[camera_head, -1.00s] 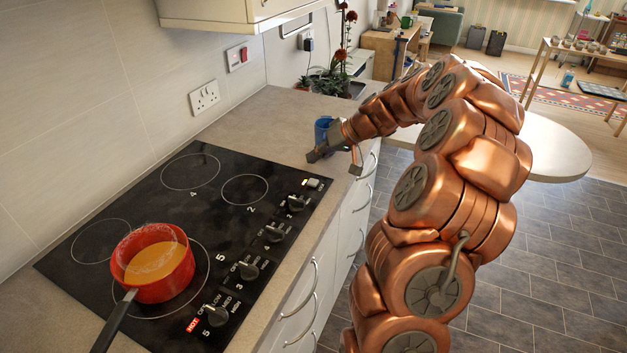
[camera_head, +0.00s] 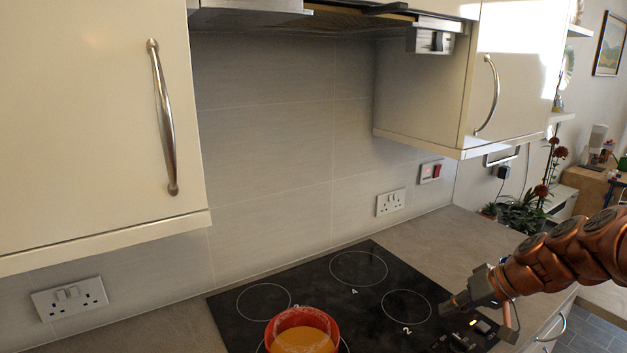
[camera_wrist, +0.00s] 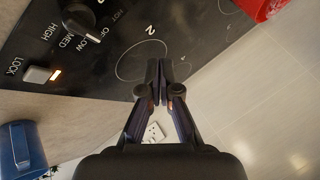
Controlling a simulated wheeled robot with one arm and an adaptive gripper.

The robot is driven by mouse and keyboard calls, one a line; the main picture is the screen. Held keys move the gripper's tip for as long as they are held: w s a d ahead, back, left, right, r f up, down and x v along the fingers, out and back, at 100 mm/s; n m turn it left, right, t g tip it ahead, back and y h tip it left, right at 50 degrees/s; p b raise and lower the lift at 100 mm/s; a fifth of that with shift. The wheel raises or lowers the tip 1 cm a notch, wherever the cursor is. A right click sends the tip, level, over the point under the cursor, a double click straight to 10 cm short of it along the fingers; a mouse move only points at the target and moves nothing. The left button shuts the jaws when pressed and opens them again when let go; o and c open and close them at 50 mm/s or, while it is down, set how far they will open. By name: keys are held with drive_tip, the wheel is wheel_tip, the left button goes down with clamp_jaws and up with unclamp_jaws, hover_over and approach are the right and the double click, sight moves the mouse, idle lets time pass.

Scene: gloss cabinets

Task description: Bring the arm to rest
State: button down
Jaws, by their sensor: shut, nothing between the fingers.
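My gripper (camera_head: 450,305) is at the lower right of the head view, over the right corner of the black hob (camera_head: 325,292). In the wrist view my gripper's fingers (camera_wrist: 160,80) are together with nothing between them. The copper arm (camera_head: 570,255) reaches in from the right edge, bent, with its upper part out of view. Nothing is held.
A red pot (camera_head: 275,327) with orange contents stands on the hob; its edge shows in the wrist view (camera_wrist: 262,8). A blue mug (camera_wrist: 15,152) and a control knob (camera_wrist: 80,20) are near the gripper. Wall cabinets (camera_head: 85,120) hang above.

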drive_tip(key=s+a+n+g+h, duration=0.15)
drive_tip(key=s+a+g, duration=0.25)
drive_tip(key=s+a, duration=0.95)
drive_tip(key=s+d+f+g+h, duration=0.1)
drive_tip(key=s+h, duration=0.1)
drive_tip(key=s, duration=0.7)
drive_tip(key=s+d+f+m+g+h, duration=0.1)
drive_tip(key=s+h, duration=0.1)
drive_tip(key=s, duration=0.8)
drive_tip(key=shift+s+d+f+h, duration=0.15)
drive_tip(key=shift+s+f+h, duration=0.1)
drive_tip(key=shift+f+h, duration=0.1)
drive_tip(key=shift+m, duration=0.25)
